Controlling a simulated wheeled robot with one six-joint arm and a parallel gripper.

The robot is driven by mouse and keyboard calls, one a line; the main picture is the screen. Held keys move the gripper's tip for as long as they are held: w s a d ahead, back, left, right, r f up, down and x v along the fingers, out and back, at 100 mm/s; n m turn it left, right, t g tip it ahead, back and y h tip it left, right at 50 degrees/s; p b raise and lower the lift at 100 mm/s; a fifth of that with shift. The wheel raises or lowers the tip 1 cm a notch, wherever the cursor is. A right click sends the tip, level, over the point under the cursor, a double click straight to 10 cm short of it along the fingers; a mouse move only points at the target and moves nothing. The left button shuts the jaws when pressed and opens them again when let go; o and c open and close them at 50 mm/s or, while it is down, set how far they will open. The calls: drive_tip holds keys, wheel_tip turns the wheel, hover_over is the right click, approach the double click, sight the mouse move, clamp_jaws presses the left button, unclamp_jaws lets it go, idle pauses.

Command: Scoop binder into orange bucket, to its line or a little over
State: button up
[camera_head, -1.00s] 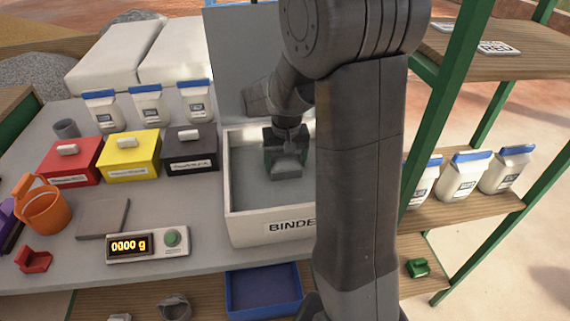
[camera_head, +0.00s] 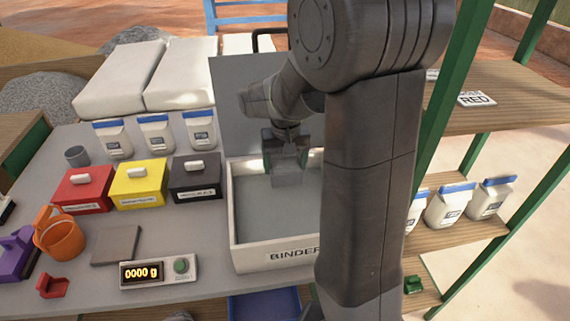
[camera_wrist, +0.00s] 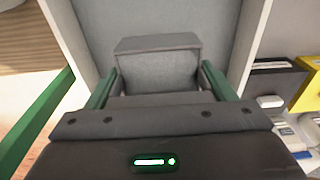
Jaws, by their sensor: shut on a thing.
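My gripper (camera_head: 286,158) is shut on a grey scoop (camera_head: 287,177) at the binder bin. The scoop also shows in the wrist view (camera_wrist: 158,44), between the green-sided fingers (camera_wrist: 157,88). Grey speckled matter fills the view inside the scoop, but I cannot tell if it is a load of binder. The white bin (camera_head: 275,258) is labelled BINDER and holds a flat grey surface of binder (camera_head: 265,215). My arm hides its right side. The orange bucket (camera_head: 62,240) stands at the left of the table, its handle up; its line and contents cannot be made out.
A scale (camera_head: 158,271) reading 0000 g and a grey slab (camera_head: 116,245) lie between bucket and bin. Red (camera_head: 82,190), yellow (camera_head: 138,184) and dark (camera_head: 195,178) lidded boxes stand behind. A purple object (camera_head: 15,255) and small red scoop (camera_head: 53,285) are near the bucket. Green shelf posts stand right.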

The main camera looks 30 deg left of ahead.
drive_tip(key=shift+s+d+r+p, duration=0.15)
drive_tip(key=shift+r+p, duration=0.45)
drive_tip(key=shift+r, duration=0.35)
drive_tip(key=shift+s+d+r+p, duration=0.1)
drive_tip(key=shift+r+p, duration=0.55)
drive_tip(key=shift+r, duration=0.35)
drive_tip(key=shift+s+d+r+p, duration=0.15)
drive_tip(key=shift+r+p, duration=0.45)
drive_tip(key=shift+r, duration=0.35)
drive_tip(key=shift+a, duration=0.1)
